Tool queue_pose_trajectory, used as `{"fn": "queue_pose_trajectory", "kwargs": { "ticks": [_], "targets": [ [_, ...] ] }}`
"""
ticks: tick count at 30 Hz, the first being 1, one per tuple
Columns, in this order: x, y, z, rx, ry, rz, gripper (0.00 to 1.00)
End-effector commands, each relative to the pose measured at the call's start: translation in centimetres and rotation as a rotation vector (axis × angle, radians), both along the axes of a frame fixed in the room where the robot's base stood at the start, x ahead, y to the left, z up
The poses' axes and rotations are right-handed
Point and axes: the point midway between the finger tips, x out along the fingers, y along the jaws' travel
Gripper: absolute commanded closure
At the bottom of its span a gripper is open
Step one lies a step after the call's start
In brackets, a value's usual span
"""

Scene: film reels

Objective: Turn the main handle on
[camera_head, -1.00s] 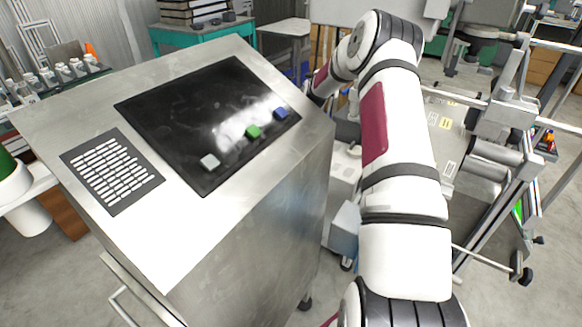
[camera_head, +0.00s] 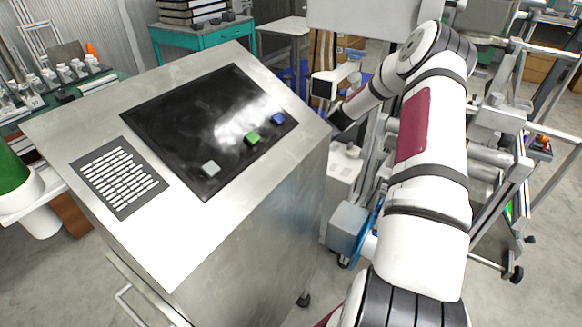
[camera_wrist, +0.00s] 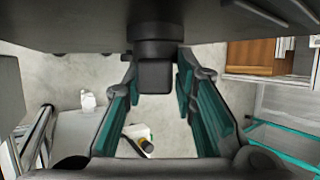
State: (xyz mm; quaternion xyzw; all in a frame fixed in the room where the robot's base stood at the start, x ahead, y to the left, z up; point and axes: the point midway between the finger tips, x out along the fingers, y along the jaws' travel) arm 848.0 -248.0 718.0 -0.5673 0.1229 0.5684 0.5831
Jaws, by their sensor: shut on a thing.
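My gripper (camera_wrist: 158,66) shows in the wrist view with its two teal-padded fingers on either side of a dark grey block, which looks like the handle (camera_wrist: 155,77). The fingertips are shut on it. A dark round stem joins the handle to a broad dark body (camera_wrist: 155,22) above it. In the head view my arm reaches away, and my gripper (camera_head: 340,118) is a small dark shape at the console's right edge. Its fingertips and the handle cannot be made out there.
A metal console (camera_head: 235,215) with a black panel (camera_head: 190,115) and grey, green and blue buttons stands left of my arm. Metal frames (camera_head: 505,150) stand close on the right. A grey box (camera_head: 348,226) sits low between console and arm.

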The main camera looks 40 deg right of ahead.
Motion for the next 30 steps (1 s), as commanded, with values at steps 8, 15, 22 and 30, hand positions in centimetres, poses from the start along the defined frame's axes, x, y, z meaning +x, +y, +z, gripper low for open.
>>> {"fn": "queue_pose_trajectory", "kwargs": {
  "ticks": [8,15,22,30],
  "targets": [
    [-1.07,-0.17,-0.92,0.027,-0.053,0.006,1.0],
    [-1.02,-0.1,-0.96,0.031,-0.062,0.007,1.0],
    [-1.0,-0.06,-0.97,0.03,-0.061,0.007,0.68],
    [-0.72,-0.07,-0.73,0.028,-0.066,0.006,0.62]
  ]
}}
